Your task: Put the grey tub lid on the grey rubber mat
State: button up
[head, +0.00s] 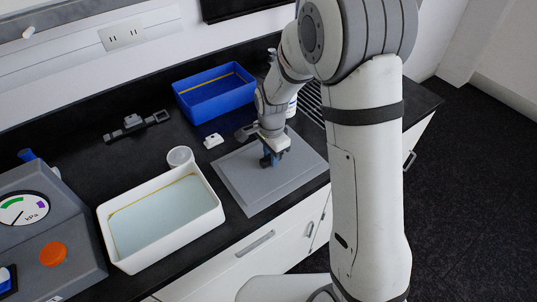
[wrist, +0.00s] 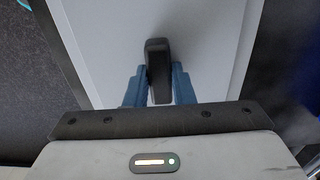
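The grey rubber mat (head: 238,188) lies flat on the black counter, right of the white tray. My gripper (head: 272,158) is over the mat, pointing down. In the wrist view, its blue fingers (wrist: 158,88) stand on either side of a dark grey piece (wrist: 158,60) with rounded corners and seem closed on it. It is seen end-on, so I cannot be sure it is the grey tub lid, nor whether it touches the mat. A small round pale tub (head: 180,156) with a light grey top stands behind the white tray; I cannot tell whether that top is a lid.
The white tray (head: 214,213) stands left of the mat, the blue tray (head: 190,108) behind it. A small white item (head: 213,141) lies near the mat's back left edge. A grey gauge box (head: 75,250) is at left. The mat's front left part is bare.

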jog(key=o, duration=0.4)
jog(key=shift+r, duration=0.1)
notch_tip(320, 180, up, 12)
jog(key=b, duration=0.1)
jog(key=s+d+r+n+t, duration=0.1)
jog(key=s+d+r+n, duration=0.1)
jog(key=s, duration=0.4)
jog(key=s+d+r+n+t, duration=0.1)
jog(key=s+d+r+n, duration=0.1)
jog(key=s+d+n, duration=0.3)
jog(key=s+d+r+n+t, duration=0.1)
jog(key=s+d+n, duration=0.3)
jog(key=s, duration=0.5)
jog(key=shift+d+r, duration=0.4)
jog(key=shift+d, duration=0.25)
jog(key=shift+d+r, duration=0.4)
jog(key=shift+d, duration=0.2)
jog(key=shift+w, duration=0.1)
